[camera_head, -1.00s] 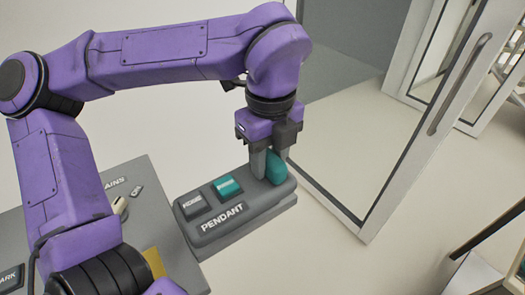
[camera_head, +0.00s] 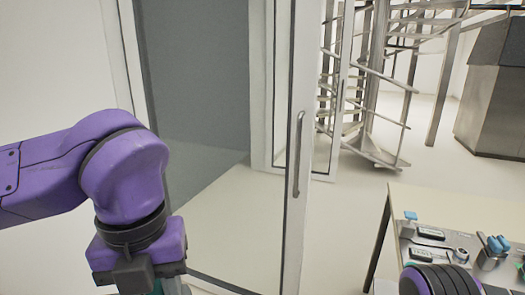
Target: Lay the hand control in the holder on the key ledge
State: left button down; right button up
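My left gripper (camera_head: 140,284) is at the lower left, pointing down. Its fingertips are cut off by the bottom edge, so its grip cannot be seen. A small part of a teal thing (camera_head: 157,288) shows just below its body; I cannot tell whether it is held or is the hand control. The grey ledge and the PENDANT-labelled piece are out of view. My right gripper is not clearly in view; only a dark ribbed part of my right arm shows at the lower right.
A glass door (camera_head: 302,100) with a long handle stands ahead. On the right, a pale table (camera_head: 460,205) carries a grey fixture (camera_head: 428,232) and blue-handled parts (camera_head: 493,244). Pale floor lies between door and table.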

pick_arm(q)
jog(key=w+m, duration=0.1)
jog(key=m, duration=0.1)
jog(key=w+m, duration=0.1)
jog(key=m, duration=0.2)
jog(key=w+m, duration=0.1)
jog(key=m, duration=0.2)
jog(key=shift+d+r, duration=0.2)
jog(key=shift+d, duration=0.2)
jog(key=w+d+f+m+b, duration=0.15)
jog(key=w+f+m, duration=0.45)
jog(key=m, duration=0.8)
jog(key=w+d+f+m, duration=0.3)
jog(key=w+f+m, duration=0.3)
jog(key=m, duration=0.7)
notch_tip(320, 180, down, 16)
jog(key=d+m+b, duration=0.1)
jog(key=m, duration=0.2)
jog(key=shift+s+d+r+m+b, duration=0.2)
jog(key=shift+d+m+b, duration=0.1)
jog(key=shift+d+m, duration=0.1)
